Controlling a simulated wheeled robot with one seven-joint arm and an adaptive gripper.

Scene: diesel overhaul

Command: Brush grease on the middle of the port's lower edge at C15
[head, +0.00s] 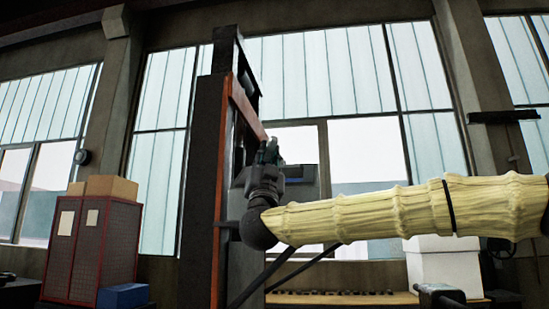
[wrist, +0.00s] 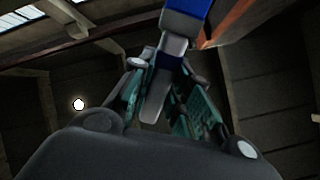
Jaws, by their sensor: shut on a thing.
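My gripper (head: 268,152) points upward beside a tall dark column with an orange-red edge (head: 221,150) in the head view. In the wrist view my gripper (wrist: 160,95) is shut on a slim grey tool with blue parts (wrist: 173,45), likely the brush. The tool's grey lower part runs between the fingers, and its blue end leaves the top of the picture. Bristles and grease cannot be made out. An orange-brown edge (wrist: 226,22) shows close to the right of the tool; whether they touch I cannot tell. No port or C15 label can be made out.
A red-framed cabinet (head: 92,250) with cardboard boxes (head: 110,187) on top stands at the left, a blue box (head: 122,295) beside it. White boxes (head: 445,268) stand low at the right, behind my cream-sleeved arm. Large windows fill the back wall.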

